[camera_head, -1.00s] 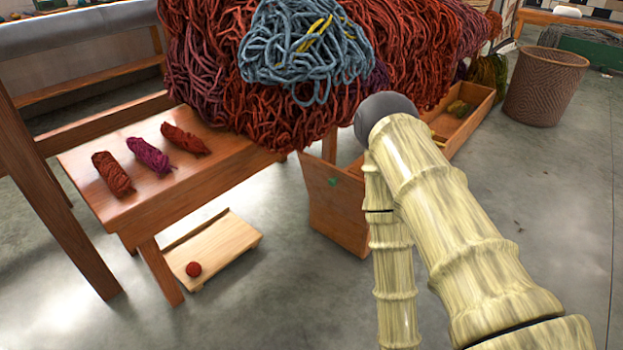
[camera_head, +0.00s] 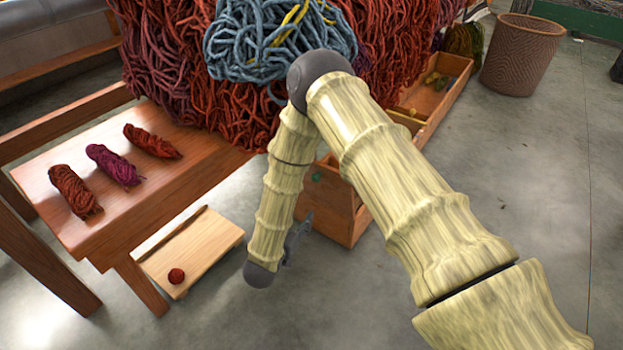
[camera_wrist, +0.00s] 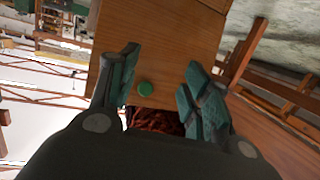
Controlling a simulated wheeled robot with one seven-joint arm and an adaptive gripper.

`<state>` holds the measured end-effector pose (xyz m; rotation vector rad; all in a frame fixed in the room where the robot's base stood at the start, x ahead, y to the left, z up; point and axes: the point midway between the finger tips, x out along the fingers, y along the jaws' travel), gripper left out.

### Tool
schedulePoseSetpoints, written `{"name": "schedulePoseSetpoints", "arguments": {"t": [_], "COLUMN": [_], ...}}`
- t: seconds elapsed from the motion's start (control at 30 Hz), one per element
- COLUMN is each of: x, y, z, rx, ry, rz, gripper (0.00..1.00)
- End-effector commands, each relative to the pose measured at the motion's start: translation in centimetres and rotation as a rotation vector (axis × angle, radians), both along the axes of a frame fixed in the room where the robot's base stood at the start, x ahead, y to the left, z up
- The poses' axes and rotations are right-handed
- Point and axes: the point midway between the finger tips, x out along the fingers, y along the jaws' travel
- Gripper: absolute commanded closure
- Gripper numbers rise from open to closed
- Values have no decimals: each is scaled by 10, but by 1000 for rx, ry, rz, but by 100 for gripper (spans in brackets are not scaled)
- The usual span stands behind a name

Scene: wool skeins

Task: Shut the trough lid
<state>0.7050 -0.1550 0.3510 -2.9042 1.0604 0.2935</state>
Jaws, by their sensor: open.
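The wooden trough (camera_head: 342,212) stands on the floor at centre right in the head view, partly behind my arm and the hanging wool. I cannot clearly make out the lid. My gripper (camera_head: 300,232) is low at the trough's left, mostly hidden by my arm. In the wrist view its fingers (camera_wrist: 161,72) are apart, with a wooden panel (camera_wrist: 160,35) beyond and the green knob (camera_wrist: 145,88) seen between them. Contact is not clear.
A wooden bench (camera_head: 110,222) with three skeins stands at left. A low board (camera_head: 205,245) with a red ball (camera_head: 176,276) lies on the floor. A big wool heap (camera_head: 175,70) hangs over the trough.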

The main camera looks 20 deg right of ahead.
Motion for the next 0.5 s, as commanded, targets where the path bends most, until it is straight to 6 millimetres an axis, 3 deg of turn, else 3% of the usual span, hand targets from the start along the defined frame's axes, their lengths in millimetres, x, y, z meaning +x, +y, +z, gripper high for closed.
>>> {"name": "schedulePoseSetpoints", "arguments": {"t": [0.03,0.1,0.2,0.37,0.5], "x": [7,12,15,17,26], "y": [6,10,16,16,4], "z": [19,37,55,65,64], "rx": [-26,-61,-95,-116,-117], "ry": [-48,-94,-133,-156,-157], "rz": [-50,-111,-172,-210,-212], "gripper": [52,52,52,52,52]}}
